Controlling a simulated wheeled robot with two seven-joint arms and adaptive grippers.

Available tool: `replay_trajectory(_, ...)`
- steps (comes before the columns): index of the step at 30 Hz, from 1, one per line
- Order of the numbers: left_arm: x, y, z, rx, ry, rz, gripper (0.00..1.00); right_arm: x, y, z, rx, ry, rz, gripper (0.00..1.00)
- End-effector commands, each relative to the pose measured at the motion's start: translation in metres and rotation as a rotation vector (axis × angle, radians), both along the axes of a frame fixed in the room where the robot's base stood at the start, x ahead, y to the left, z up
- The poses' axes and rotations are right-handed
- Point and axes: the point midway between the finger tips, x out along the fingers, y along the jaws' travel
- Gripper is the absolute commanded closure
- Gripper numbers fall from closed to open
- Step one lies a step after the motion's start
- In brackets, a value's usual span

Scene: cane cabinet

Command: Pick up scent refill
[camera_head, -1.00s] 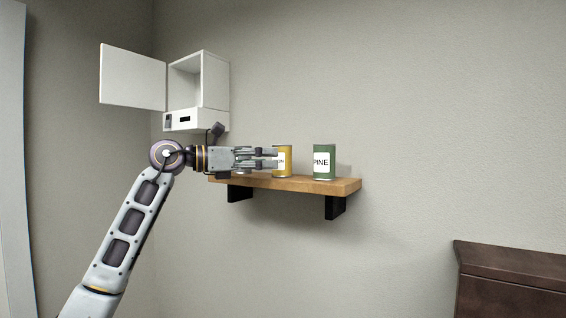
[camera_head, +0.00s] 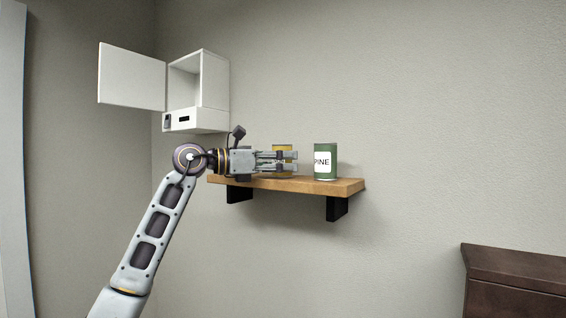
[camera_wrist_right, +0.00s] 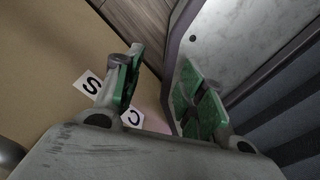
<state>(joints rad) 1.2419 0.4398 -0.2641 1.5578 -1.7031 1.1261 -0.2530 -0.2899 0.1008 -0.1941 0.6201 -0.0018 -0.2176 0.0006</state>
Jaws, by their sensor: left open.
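Two scent refill cans stand upright on a wooden wall shelf (camera_head: 325,187). The green one (camera_head: 331,172) is labelled PINE and stands to the right. The yellow one (camera_head: 284,147) is mostly hidden behind my left gripper (camera_head: 297,161), and its label cannot be read. The left gripper points right, with its two fingers spread one above the other across the yellow can. I cannot tell whether they touch it. In the right wrist view my right gripper (camera_wrist_right: 160,62) is open and empty, its green-padded fingers apart.
A white wall cabinet (camera_head: 207,80) hangs at the back left, its door (camera_head: 131,75) swung open. A dark brown chest (camera_head: 515,270) stands at lower right. White cards with the letters S (camera_wrist_right: 89,85) and C (camera_wrist_right: 132,118) lie below the right gripper.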

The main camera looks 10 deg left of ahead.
Motion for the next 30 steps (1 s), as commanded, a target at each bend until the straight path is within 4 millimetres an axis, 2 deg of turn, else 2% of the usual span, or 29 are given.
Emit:
replay_trajectory(6, 0.0001, 0.0003, -0.0001, 0.000, 0.000, 0.000, 0.28, -0.0020, 0.0047, -0.0003, 0.005, 0.002, -0.001, 0.60)
replay_trajectory(19, 0.0000, 0.0004, -0.0002, 0.000, 0.000, 0.000, 0.83, -0.0068, 0.0045, -0.0005, 0.004, 0.008, 0.000, 0.60)
replay_trajectory(30, 0.0000, 0.0005, 0.0019, -0.001, -0.001, 0.001, 0.84, -0.0063, 0.0037, -0.0004, 0.003, 0.008, 0.000, 0.60)
